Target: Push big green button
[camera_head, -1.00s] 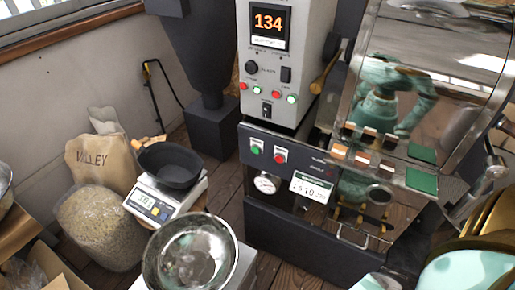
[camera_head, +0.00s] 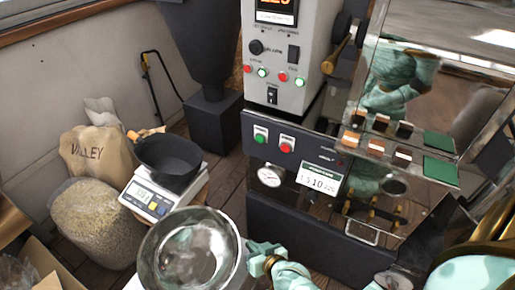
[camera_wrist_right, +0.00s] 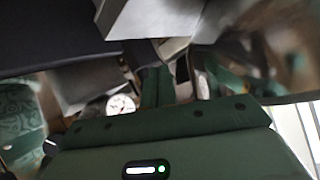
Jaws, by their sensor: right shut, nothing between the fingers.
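A round green button (camera_head: 260,134) is on the dark front panel (camera_head: 305,140) of the roaster in the head view, left of a red button (camera_head: 286,144). My right gripper (camera_head: 255,252) is low in the head view, beside the steel bowl, shut and empty. It is below the green button in the picture and apart from it. In the right wrist view, its dark green fingers (camera_wrist_right: 158,82) are together at the centre. A round gauge (camera_wrist_right: 121,104) shows to their left; I cannot make out the green button there. My left gripper is not in view.
A steel bowl (camera_head: 150,257) stands close to the right gripper. A scale (camera_head: 140,197) with a black pan (camera_head: 168,160) is behind it. A tilted metal sample tray (camera_head: 415,172) is right of the panel. The space directly before the buttons looks clear.

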